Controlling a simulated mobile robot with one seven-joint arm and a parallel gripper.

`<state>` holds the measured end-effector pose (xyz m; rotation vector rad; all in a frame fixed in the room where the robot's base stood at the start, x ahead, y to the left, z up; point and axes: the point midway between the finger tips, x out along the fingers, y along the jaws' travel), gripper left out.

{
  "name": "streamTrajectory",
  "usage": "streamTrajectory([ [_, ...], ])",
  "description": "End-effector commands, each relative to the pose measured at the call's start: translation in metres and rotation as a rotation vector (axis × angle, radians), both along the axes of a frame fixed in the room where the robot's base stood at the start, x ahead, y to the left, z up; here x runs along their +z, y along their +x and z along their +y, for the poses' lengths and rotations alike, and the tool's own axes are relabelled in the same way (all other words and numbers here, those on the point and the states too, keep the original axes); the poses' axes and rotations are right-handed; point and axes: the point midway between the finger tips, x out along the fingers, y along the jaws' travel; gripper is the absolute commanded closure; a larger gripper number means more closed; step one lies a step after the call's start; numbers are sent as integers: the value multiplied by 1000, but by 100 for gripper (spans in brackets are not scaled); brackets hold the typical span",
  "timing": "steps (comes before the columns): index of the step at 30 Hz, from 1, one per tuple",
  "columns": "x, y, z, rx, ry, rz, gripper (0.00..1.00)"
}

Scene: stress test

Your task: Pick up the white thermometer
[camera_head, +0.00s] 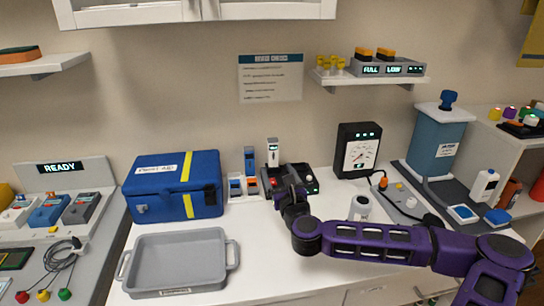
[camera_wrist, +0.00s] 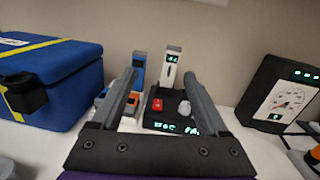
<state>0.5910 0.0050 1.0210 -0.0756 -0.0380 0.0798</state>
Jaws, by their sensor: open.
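The white thermometer (camera_head: 273,150) stands upright at the back of a dark base (camera_head: 311,186) with a red and a pale button, against the wall side of the counter. In the wrist view the thermometer (camera_wrist: 172,66) shows a small dark display at its top. My gripper (camera_wrist: 160,80) is open and empty, and the thermometer appears between its two fingers, beyond their tips. In the head view my gripper (camera_head: 284,178) is over the dark base, partly hiding it. I cannot tell the exact gap to the thermometer.
A blue device (camera_head: 250,160) stands just left of the thermometer. A blue first aid box (camera_head: 172,187) is farther left, with a grey tray (camera_head: 180,262) in front. A black gauge box (camera_head: 357,150) stands to the right. A white cylinder (camera_head: 360,207) is near my arm.

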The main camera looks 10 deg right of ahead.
Motion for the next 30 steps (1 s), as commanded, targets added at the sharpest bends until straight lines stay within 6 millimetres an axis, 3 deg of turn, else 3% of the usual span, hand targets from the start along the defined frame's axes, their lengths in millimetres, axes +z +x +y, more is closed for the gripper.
streamTrajectory([
  [3, -10, 5, -14, -65, 66, 33, 22],
  [8, -12, 23, -17, -79, 80, 41, 22],
  [21, -10, 110, -16, -77, 76, 38, 22],
  [30, -9, 131, -16, -75, 75, 38, 22],
])
